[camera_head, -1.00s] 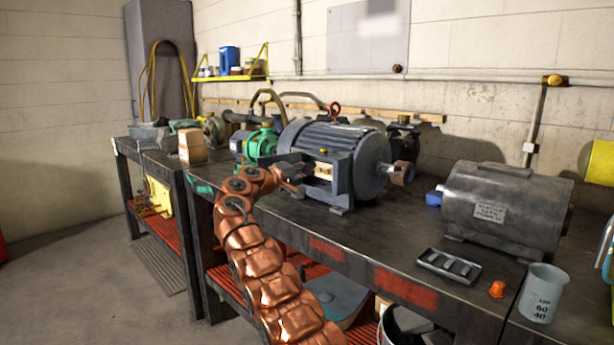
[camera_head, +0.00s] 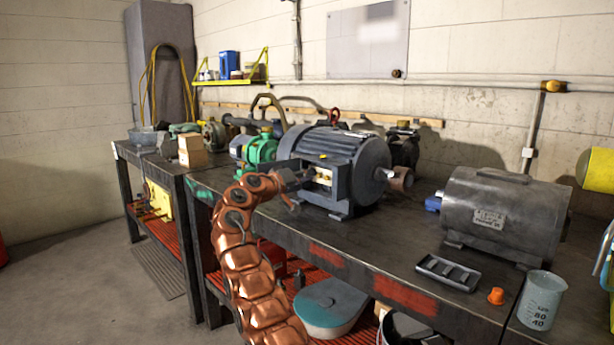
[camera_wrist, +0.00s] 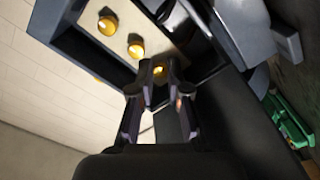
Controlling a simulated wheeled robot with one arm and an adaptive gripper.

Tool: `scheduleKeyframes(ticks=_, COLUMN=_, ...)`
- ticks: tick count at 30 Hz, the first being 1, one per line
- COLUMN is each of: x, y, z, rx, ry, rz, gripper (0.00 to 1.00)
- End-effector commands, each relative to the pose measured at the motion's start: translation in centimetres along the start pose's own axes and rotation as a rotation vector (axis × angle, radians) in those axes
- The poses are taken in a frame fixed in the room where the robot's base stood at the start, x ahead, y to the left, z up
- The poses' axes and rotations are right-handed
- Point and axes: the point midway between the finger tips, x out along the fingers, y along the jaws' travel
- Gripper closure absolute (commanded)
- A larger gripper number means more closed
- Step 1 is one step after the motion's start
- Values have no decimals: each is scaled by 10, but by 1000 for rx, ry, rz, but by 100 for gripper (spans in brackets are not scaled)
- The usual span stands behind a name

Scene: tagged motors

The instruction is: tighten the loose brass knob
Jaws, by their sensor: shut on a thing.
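The large blue-grey motor (camera_head: 345,158) stands on the workbench with an open terminal box (camera_head: 337,193) on its near side. Brass knobs (camera_head: 325,177) show inside the box. In the wrist view three brass knobs line a pale plate: one (camera_wrist: 107,25) at upper left, one (camera_wrist: 136,50) in the middle and one (camera_wrist: 158,71) nearest my gripper. My gripper (camera_wrist: 160,72) is shut on this nearest knob, with a finger on either side of it. In the head view my gripper (camera_head: 300,181) reaches the box from the left, its fingertips partly hidden. I cannot tell how far the knob is screwed in.
A green pump (camera_head: 259,148) stands left of the motor. A dark grey motor (camera_head: 505,212), a black tray (camera_head: 447,272), an orange cap (camera_head: 496,296) and a beaker (camera_head: 541,300) are to the right. The bench front (camera_head: 365,262) is mostly clear.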

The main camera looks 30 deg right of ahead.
Motion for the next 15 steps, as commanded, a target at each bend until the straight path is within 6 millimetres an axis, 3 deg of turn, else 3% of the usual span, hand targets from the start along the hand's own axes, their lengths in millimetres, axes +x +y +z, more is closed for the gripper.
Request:
scheduleKeyframes(ticks=9, x=-2, y=-3, z=0, rx=-1, ry=0, rz=-4, gripper=100)
scheduleKeyframes(ticks=10, x=-3, y=-3, z=0, rx=-1, ry=0, rz=-4, gripper=82)
scheduleKeyframes(ticks=12, x=-3, y=-3, z=0, rx=-1, ry=0, rz=-4, gripper=75)
scheduleKeyframes(ticks=15, x=-2, y=-2, z=0, rx=-1, ry=0, rz=-3, gripper=73)
